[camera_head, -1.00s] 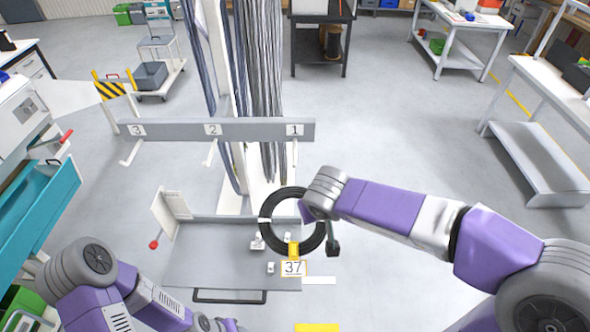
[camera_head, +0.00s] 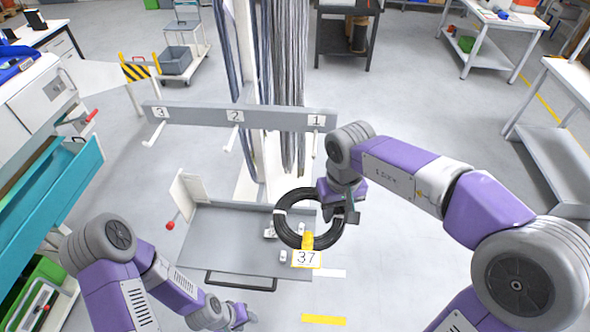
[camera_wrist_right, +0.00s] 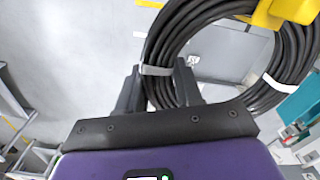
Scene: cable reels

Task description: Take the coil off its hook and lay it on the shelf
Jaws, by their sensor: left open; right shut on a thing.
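The black coil (camera_head: 283,232) hangs off the hooks, held at its right side by my right gripper (camera_head: 343,207). It has white bands and a yellow clip with a tag reading 37 (camera_head: 307,259). In the right wrist view the coil (camera_wrist_right: 168,50) passes between the fingers of my right gripper (camera_wrist_right: 160,85). The grey shelf (camera_head: 215,240) lies below and behind the coil in the head view; I cannot tell the gap between them. My left gripper (camera_head: 238,318) is low at the bottom, open and away from the coil, its fingers small in view.
A grey rail (camera_head: 275,117) with hooks numbered 3, 2 and 1 runs above the shelf; the hooks look empty. A white plate with a red-knobbed lever (camera_head: 172,225) stands at the shelf's left. Teal drawers (camera_head: 45,200) are at far left. The shelf's left part is clear.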

